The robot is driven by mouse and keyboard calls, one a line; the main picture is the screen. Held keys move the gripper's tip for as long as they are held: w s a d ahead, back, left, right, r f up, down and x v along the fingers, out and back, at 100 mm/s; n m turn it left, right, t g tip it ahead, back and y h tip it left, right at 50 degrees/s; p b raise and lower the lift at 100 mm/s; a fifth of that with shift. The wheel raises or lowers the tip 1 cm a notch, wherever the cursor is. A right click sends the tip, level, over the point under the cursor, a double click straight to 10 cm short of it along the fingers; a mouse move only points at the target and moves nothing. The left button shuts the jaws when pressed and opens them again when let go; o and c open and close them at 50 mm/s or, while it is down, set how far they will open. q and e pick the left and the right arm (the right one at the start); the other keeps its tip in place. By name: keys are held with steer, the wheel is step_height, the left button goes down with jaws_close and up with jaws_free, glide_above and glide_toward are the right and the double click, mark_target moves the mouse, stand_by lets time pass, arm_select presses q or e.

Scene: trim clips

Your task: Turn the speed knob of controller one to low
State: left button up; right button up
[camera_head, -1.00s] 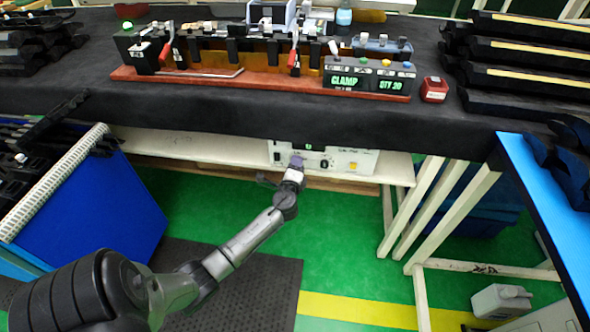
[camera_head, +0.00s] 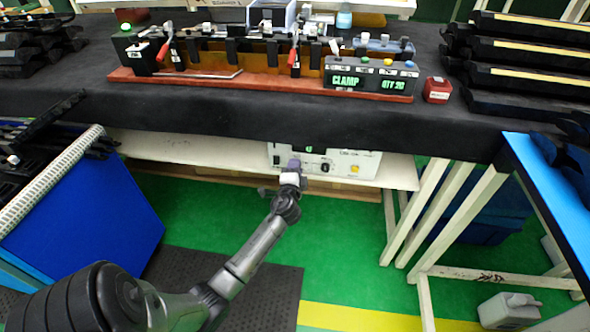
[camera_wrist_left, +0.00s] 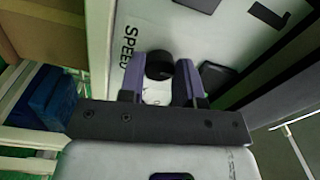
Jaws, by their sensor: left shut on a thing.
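A white controller box (camera_head: 345,165) stands on the shelf under the black workbench. In the left wrist view its panel (camera_wrist_left: 225,40) carries the printed word SPEED and a round black knob (camera_wrist_left: 158,66). My left gripper (camera_head: 294,165) reaches up to the front of the box in the head view. In the left wrist view its purple-grey fingers (camera_wrist_left: 159,80) stand on either side of the black knob and are shut on it. The knob's pointer and the low mark cannot be made out. My right gripper is in neither view.
The workbench edge (camera_head: 240,117) overhangs the white shelf (camera_head: 190,150). A blue bin (camera_head: 90,215) stands at left, and white table legs (camera_head: 415,215) at right. On the bench are a clamp fixture (camera_head: 230,60) and a red box (camera_head: 437,90).

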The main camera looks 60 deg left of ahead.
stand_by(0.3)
arm_select(q)
steer(key=o, duration=0.9)
steer(key=shift+p+v, duration=1.45)
steer(key=shift+v, duration=5.45)
steer(key=shift+s+a+f, duration=0.1)
